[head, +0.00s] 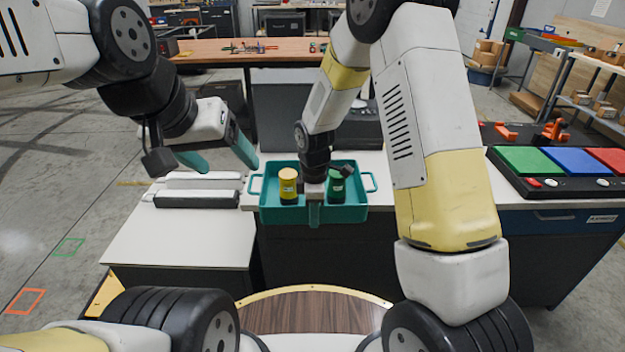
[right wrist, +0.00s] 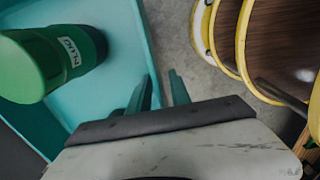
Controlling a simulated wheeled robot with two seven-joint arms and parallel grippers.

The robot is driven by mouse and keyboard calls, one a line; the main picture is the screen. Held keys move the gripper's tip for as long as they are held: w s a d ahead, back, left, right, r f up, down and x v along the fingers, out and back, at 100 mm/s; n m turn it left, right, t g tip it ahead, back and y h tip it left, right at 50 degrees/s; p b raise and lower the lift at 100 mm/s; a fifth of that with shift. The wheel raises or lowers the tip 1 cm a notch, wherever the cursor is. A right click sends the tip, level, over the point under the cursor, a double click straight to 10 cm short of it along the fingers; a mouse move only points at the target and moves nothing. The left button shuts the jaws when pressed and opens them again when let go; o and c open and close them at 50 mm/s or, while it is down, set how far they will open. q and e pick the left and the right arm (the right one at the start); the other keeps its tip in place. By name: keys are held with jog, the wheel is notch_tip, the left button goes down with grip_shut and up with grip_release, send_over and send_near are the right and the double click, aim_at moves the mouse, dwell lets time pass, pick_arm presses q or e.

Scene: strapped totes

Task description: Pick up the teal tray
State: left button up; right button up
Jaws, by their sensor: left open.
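The teal tray (head: 350,213) stands level at the front edge of the white-topped bench, with a looped handle at each end. It holds a yellow canister (head: 288,186) and a green canister (head: 337,188). The green canister (right wrist: 48,58) and the tray floor (right wrist: 115,35) also show in the right wrist view. My right gripper (head: 314,205) is at the middle of the tray's front wall. In the right wrist view its fingers (right wrist: 162,90) straddle that wall, with a gap on the outer side. My left gripper (head: 230,168) is open and empty, above and left of the tray's left handle.
A black panel with green, blue and red plates (head: 585,162) lies to the right. A wooden workbench (head: 215,52) stands behind.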

grip_shut()
jog(key=shift+w+r, duration=0.1)
dwell(1.1)
